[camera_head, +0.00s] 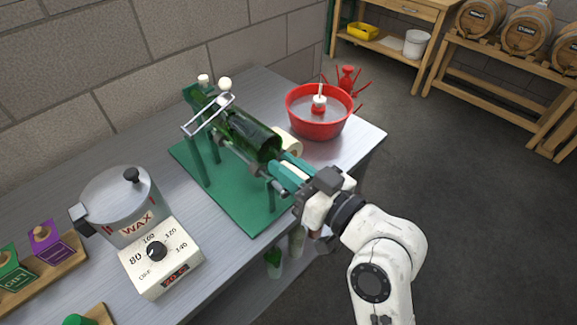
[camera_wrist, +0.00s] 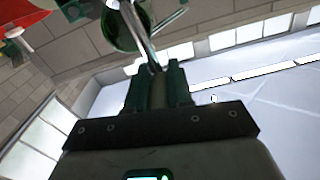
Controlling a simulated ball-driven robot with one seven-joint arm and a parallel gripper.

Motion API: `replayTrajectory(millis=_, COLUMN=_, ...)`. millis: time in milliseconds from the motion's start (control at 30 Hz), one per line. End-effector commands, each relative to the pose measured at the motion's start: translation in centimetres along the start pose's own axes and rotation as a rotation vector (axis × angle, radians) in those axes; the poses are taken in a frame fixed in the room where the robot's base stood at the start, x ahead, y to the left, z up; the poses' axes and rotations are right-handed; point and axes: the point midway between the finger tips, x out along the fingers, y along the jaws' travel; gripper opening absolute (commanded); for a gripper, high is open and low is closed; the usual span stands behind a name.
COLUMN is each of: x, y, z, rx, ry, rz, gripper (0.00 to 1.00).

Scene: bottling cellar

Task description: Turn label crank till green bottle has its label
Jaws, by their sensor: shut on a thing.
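The green bottle (camera_head: 248,133) lies on its side on the rollers of the green labelling machine (camera_head: 215,185). The glass that shows is bare dark green. A cream label roll (camera_head: 289,139) sits behind the bottle, partly hidden. My gripper (camera_head: 285,170) is at the machine's near right end, beside the end of the bottle. In the wrist view its fingers (camera_wrist: 160,78) are shut on the label crank, whose metal arm (camera_wrist: 138,28) runs up from between them. The crank's grip is mostly hidden. The round end of the bottle (camera_wrist: 122,30) shows behind the metal arm.
A wax pot (camera_head: 120,205) and a dial heater (camera_head: 160,257) stand left of the machine. A red basin (camera_head: 318,122) and a red rack (camera_head: 347,80) stand behind it. Labelled blocks (camera_head: 45,243) sit at the far left. The floor at right is clear.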

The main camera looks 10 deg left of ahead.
Motion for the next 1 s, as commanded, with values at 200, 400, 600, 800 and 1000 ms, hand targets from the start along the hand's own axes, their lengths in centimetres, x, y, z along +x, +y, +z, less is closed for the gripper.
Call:
replayTrajectory(millis=200, x=0.0, y=0.0, z=0.0, rx=0.0, ry=0.0, rz=0.001, gripper=0.0)
replayTrajectory(millis=400, x=0.0, y=0.0, z=0.0, rx=0.002, ry=0.0, rz=0.001, gripper=0.0)
replayTrajectory(millis=600, x=0.0, y=0.4, z=-0.1, rx=0.039, ry=0.0, rz=0.002, gripper=0.0)
replayTrajectory(millis=800, x=0.0, y=1.4, z=-0.2, rx=0.146, ry=0.0, rz=0.002, gripper=0.0)
replayTrajectory(millis=1000, x=0.0, y=2.9, z=-0.2, rx=0.317, ry=0.0, rz=0.002, gripper=0.0)
